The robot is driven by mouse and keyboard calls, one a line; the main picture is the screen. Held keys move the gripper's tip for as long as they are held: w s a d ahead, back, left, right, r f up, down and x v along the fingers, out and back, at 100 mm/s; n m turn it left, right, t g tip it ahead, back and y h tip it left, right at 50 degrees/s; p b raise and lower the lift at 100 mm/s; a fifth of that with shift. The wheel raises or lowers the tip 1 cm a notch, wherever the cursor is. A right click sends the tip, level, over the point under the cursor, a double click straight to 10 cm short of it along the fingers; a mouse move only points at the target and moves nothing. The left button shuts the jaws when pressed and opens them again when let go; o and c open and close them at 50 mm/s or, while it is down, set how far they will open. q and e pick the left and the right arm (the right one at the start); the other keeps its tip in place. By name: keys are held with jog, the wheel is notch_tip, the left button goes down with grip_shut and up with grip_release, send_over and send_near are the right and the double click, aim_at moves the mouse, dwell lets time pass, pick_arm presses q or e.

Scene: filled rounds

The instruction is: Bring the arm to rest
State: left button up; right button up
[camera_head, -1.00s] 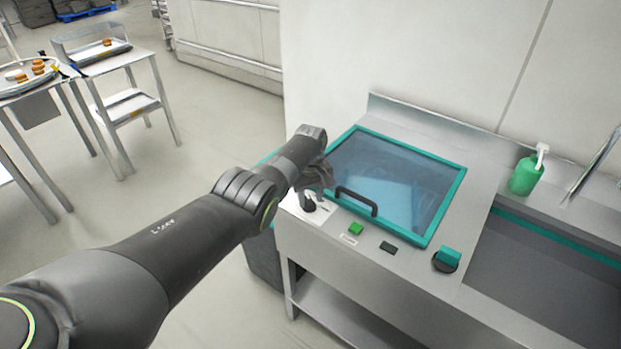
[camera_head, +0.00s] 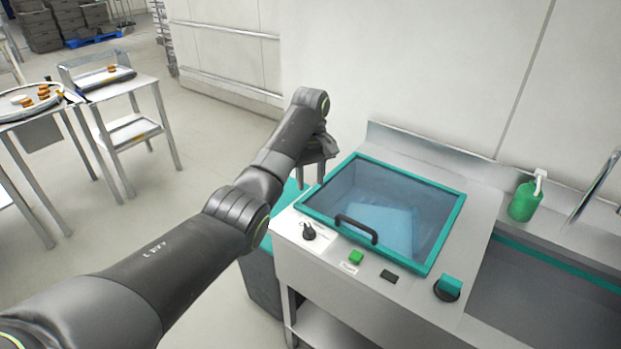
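My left arm (camera_head: 190,262) reaches in from the left toward the steel counter. Its gripper (camera_head: 312,180) points down above the counter's left end, beside the left corner of the teal-framed glass lid (camera_head: 383,263). Its two fingers show with a gap between them and nothing visible in it. The gripper is apart from the black knob (camera_head: 309,232) on the counter's front left. The lid lies closed, with a black handle (camera_head: 356,229) at its front. My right gripper is not in view.
A green button (camera_head: 356,257), a dark panel (camera_head: 389,276) and a teal knob (camera_head: 449,286) line the counter front. A green soap bottle (camera_head: 524,202) stands at right near a sink and tap. Small steel tables (camera_head: 143,84) with buns stand far left; floor between is clear.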

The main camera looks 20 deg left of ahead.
pick_arm(q)
jog(key=shift+r, duration=0.3)
jog(key=shift+f, duration=0.1)
